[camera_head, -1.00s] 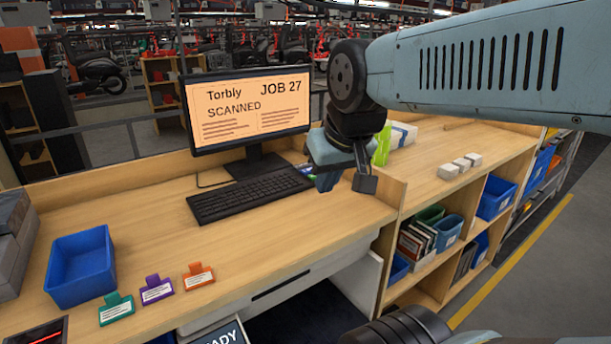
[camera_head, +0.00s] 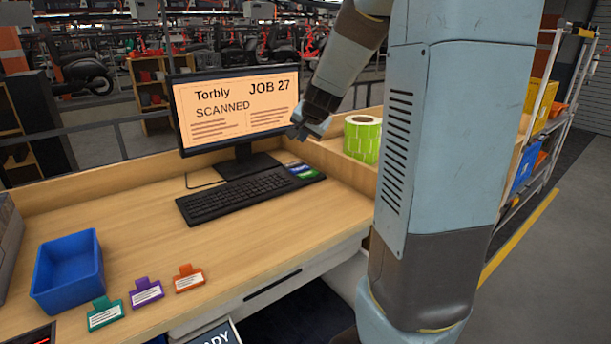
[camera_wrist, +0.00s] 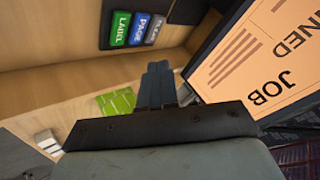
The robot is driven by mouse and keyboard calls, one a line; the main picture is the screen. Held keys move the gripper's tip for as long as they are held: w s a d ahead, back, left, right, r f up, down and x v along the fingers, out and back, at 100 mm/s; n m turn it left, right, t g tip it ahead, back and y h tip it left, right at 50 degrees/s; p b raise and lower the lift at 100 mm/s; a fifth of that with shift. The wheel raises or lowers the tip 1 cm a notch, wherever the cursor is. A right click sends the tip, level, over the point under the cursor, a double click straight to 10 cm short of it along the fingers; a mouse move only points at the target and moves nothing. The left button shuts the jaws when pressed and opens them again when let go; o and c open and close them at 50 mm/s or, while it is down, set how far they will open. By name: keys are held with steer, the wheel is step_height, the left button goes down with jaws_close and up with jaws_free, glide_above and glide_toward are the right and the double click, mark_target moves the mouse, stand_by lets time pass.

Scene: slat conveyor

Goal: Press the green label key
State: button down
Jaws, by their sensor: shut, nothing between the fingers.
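The green label key (camera_wrist: 121,28) is on a dark key block in the wrist view, beside a blue page key (camera_wrist: 138,29) and a grey key (camera_wrist: 155,31). In the head view the green label key (camera_head: 307,175) is at the right end of the black keyboard (camera_head: 236,198). My gripper (camera_head: 303,132) is in the air above and behind the keys, in front of the monitor's right edge. Its fingers (camera_wrist: 158,72) are shut together and empty, apart from the keys.
The monitor (camera_head: 237,108) reads "JOB 27" and "SCANNED". A green label roll (camera_head: 362,139) stands right of the keyboard behind a low wooden divider. A blue bin (camera_head: 68,270) and green, purple and orange tags (camera_head: 188,278) lie at left.

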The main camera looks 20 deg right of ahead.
steer(key=m+h, duration=0.1)
steer(key=m, duration=0.1)
glide_above(309, 174)
step_height(309, 174, down, 3)
steer(key=shift+s+r, duration=0.1)
steer(key=shift+r, duration=0.05)
steer(key=shift+f, duration=4.4)
